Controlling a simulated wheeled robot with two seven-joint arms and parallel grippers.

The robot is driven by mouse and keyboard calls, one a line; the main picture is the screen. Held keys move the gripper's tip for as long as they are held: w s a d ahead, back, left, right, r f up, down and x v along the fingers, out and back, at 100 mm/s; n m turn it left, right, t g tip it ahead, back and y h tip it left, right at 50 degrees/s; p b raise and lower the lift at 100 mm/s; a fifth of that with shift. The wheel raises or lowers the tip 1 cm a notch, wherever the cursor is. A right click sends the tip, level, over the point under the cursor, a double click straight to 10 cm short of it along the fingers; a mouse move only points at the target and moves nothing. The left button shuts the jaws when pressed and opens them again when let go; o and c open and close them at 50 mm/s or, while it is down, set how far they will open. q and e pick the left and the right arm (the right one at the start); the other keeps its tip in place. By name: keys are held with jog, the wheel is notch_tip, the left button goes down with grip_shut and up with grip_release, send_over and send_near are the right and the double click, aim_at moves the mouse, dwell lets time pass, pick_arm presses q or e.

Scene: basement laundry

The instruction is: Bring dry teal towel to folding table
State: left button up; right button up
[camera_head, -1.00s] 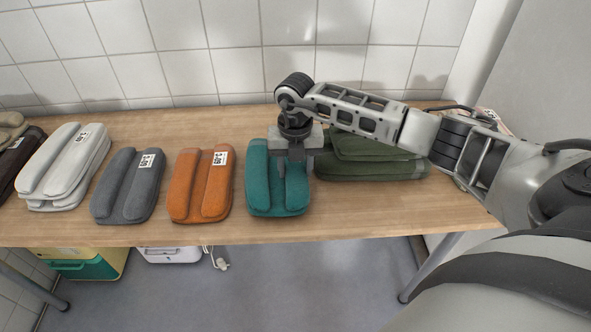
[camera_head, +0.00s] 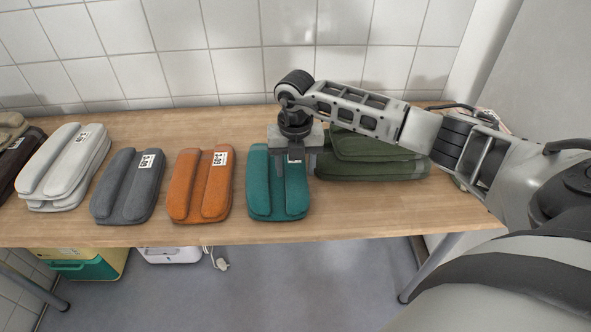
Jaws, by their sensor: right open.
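The teal towel (camera_head: 277,200) lies folded on the wooden table (camera_head: 340,222), between the orange towel and the green ones. My right gripper (camera_head: 295,170) is open, pointing down over the upper right part of the teal towel. A small tag shows by the gripper at the towel's upper part. The gripper hides part of the towel's far end, and I cannot tell whether its fingers touch the cloth. My left gripper is not in view.
An orange towel (camera_head: 201,186) lies left of the teal one, then a grey towel (camera_head: 128,187) and a white stack (camera_head: 62,170). Dark green towels (camera_head: 375,160) lie close on the right, partly under my arm. The table's front strip is clear. Boxes (camera_head: 85,265) stand below.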

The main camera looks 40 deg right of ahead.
notch_tip(320, 180, up, 10)
jog(key=f, duration=0.1)
jog(key=s+a+f+n+y, duration=0.1)
jog(key=s+a+f+y, duration=0.15)
jog(key=a, duration=0.45)
jog(key=s+a+f+n+y, duration=0.1)
jog(key=a+n+y, duration=0.1)
jog(key=a+y, duration=0.35)
jog(key=s+a+r+m+t+y, duration=0.25)
jog(key=a+y, duration=0.25)
jog(key=a, duration=0.3)
jog(key=s+a+r+m+t+y, duration=0.2)
jog(key=s+a+r+m+y, duration=0.15)
jog(key=a+y, duration=0.35)
jog(key=w+d+f+m+t+h, duration=0.1)
jog(key=d+f+m+t+h, duration=0.25)
jog(key=m+t+h, duration=0.4)
jog(key=w+d+f+m+t+h, duration=0.1)
jog(key=d+f+m+t+h, duration=0.3)
jog(key=m, duration=0.7)
jog(key=s+d+f+m+g+h, duration=0.3)
jog(key=s+f+m+g+h, duration=0.2)
jog(key=s+f, duration=0.5)
jog(key=shift+s+d+f+m, duration=0.2)
jog(key=shift+d+f+m, duration=0.15)
